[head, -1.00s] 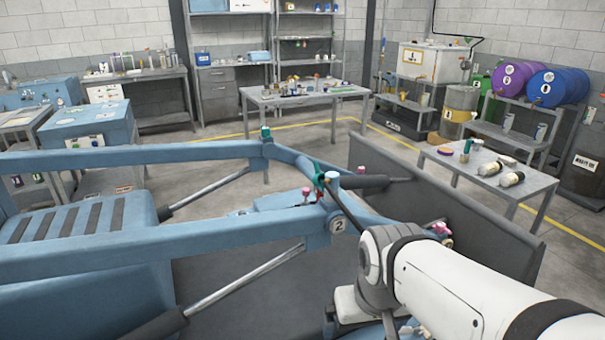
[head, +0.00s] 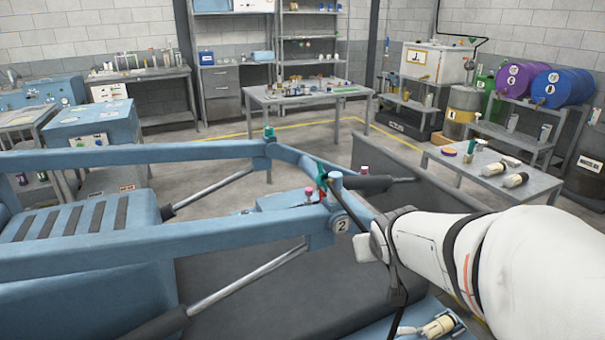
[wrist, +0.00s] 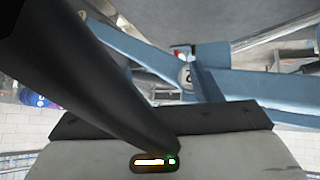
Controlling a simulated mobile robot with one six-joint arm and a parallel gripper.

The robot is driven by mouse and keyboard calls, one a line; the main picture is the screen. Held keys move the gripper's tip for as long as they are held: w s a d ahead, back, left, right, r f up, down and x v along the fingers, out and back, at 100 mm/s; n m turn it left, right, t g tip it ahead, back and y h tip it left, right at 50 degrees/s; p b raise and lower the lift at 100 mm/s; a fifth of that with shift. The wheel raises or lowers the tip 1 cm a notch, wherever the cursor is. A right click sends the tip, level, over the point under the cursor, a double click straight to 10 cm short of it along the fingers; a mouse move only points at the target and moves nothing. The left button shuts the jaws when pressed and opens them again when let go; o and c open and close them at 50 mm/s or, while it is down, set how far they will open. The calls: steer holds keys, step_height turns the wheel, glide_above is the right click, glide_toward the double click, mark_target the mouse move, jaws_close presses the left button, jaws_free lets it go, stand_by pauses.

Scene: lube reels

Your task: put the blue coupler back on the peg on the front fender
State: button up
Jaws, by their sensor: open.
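In the wrist view my gripper's grey housing (wrist: 225,148), with a lit panel, fills the bottom; a dark bar covers the upper left. Its fingertips are not clear, and nothing is seen held. The fender peg cannot be made out. A blue surface with a cream fitting (head: 438,325) shows below my arm.
Pink-topped (head: 308,191) and green (head: 268,133) fittings stand on the frame. A small table with bottles (head: 515,180) stands right; a workbench (head: 300,92) is behind. Open floor lies between.

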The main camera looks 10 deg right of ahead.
mark_target(340, 189)
steer(key=w+r+n+t+y, duration=0.1)
steer(key=w+n+t+y, duration=0.1)
steer(key=w+y, duration=0.1)
steer(key=w+a+r+n+t+y, duration=0.1)
steer(key=w+n+t+y, duration=0.1)
steer(key=w+y, duration=0.2)
steer(key=w+r+n+t+y, duration=0.2)
steer(key=w+t+y, duration=0.1)
steer(key=w, duration=0.3)
steer(key=shift+w+a+r+y, duration=0.1)
steer(key=shift+w+a+y, duration=0.05)
steer(key=shift+w+y, duration=0.2)
steer(key=shift+a, duration=0.15)
steer(key=x, duration=0.2)
steer(key=p+x, duration=0.1)
steer(key=x, duration=0.4)
steer(key=shift+w+f, duration=0.35)
steer(key=shift+w, duration=0.05)
steer(key=shift+c, duration=0.2)
steer(key=shift+r, duration=0.1)
steer(key=c, duration=1.2)
